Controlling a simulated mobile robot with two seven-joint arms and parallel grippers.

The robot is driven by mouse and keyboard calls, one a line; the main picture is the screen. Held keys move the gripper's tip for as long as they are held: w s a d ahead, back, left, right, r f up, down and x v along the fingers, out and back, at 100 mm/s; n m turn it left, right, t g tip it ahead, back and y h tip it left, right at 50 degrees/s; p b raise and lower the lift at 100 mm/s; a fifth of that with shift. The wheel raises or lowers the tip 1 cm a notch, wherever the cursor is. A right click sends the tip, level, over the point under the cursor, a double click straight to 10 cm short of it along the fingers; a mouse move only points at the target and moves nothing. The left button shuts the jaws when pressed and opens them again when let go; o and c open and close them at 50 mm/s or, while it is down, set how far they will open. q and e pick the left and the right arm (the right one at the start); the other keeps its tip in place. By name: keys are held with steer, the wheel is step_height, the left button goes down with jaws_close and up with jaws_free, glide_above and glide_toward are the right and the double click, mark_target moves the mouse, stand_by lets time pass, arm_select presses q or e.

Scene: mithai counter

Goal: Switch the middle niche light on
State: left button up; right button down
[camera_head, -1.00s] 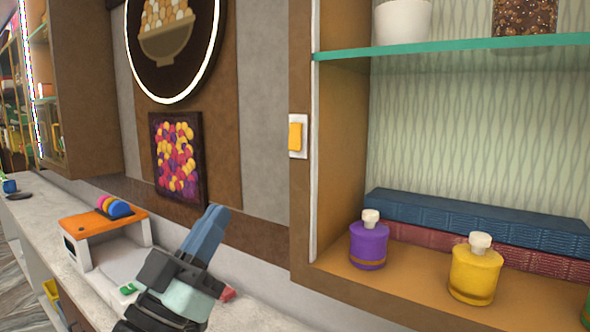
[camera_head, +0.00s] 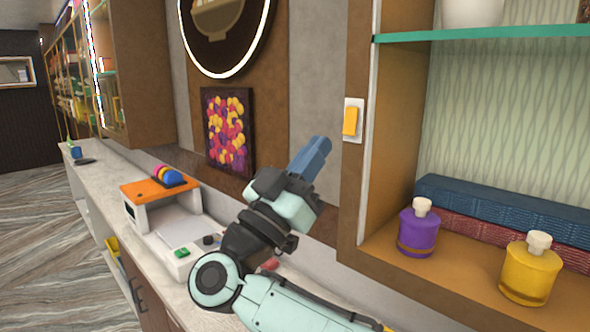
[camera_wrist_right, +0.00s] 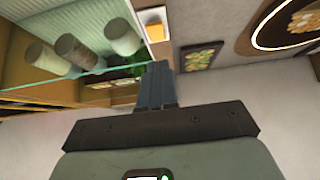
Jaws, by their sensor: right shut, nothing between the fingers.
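A yellow rocker switch (camera_head: 350,121) on a white plate sits on the brown side post of the shelf niche (camera_head: 366,190), in the head view. It also shows near the top of the right wrist view (camera_wrist_right: 154,27). My right gripper (camera_head: 318,149) is shut and empty, its blue fingers pointing up and to the right. It is below and left of the switch, apart from it. In the right wrist view the closed fingers (camera_wrist_right: 160,75) point toward the post below the switch. My left gripper is not in view.
The niche holds a purple bottle (camera_head: 418,230), a yellow bottle (camera_head: 530,270) and a glass shelf (camera_head: 490,33). A framed colourful picture (camera_head: 228,133) hangs left of the gripper. A white and orange machine (camera_head: 160,190) stands on the counter below.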

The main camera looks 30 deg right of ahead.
mark_target(348, 128)
steer(key=d, duration=0.2)
steer(key=w+d, duration=0.1)
steer(key=shift+w+d+r, duration=0.15)
steer(key=shift+d+r, duration=0.05)
steer(key=shift+d, duration=0.65)
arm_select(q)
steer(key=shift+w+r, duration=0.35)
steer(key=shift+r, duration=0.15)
arm_select(e)
steer(key=shift+w, duration=0.1)
steer(key=shift+f, duration=0.1)
